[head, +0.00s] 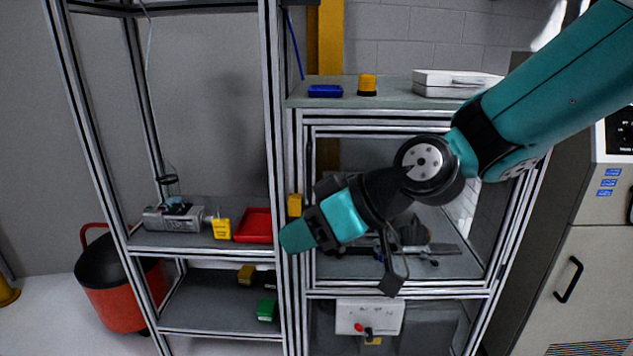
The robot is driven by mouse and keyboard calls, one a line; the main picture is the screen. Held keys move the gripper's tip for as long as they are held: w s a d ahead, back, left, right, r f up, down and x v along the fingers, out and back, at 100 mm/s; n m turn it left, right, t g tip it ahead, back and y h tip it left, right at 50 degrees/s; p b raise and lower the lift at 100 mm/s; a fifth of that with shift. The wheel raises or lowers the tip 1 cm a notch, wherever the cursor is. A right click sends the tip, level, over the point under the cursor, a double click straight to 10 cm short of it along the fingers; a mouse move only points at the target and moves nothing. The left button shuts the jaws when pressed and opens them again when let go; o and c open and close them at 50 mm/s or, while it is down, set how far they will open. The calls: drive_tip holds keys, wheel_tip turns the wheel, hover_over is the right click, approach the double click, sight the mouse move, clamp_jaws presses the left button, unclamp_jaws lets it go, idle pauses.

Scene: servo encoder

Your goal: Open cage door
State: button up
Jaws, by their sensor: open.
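The cage (297,150) is an aluminium-profile enclosure at the centre right of the head view. Its front door (400,288) is a framed panel, see-through in the middle, and looks shut in its frame. A yellow block (294,205) sits on the post at the door's left edge. My teal and black arm reaches in from the upper right and crosses the front of the door, hiding much of it. My gripper (393,272) hangs dark below the wrist in front of the door, open. Its fingers are hard to separate from the dark items behind. I see no contact with the door.
An open rack at the left holds a grey device (174,219), a yellow box (222,229) and a red tray (253,225). A white case (453,83) and an orange beacon (367,85) stand on the cage top. A grey cabinet (585,270) stands close at the right.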

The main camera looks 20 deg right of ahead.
drive_tip(key=w+d+f+m+t+b, duration=0.2)
drive_tip(key=w+d+f+t+b, duration=0.15)
drive_tip(key=w+t, duration=0.45)
drive_tip(key=m+t+h, duration=0.4)
drive_tip(key=h, duration=0.1)
approach(310, 170)
drive_tip(key=shift+n, duration=0.3)
drive_tip(key=p+x, duration=0.9)
drive_tip(key=p, duration=0.2)
drive_tip(key=shift+w+r, duration=0.1)
drive_tip(key=shift+w, duration=0.2)
drive_tip(key=shift+w+a+p, duration=0.15)
drive_tip(key=shift+w+p, duration=0.15)
drive_tip(key=shift+w, duration=0.25)
clamp_jaws()
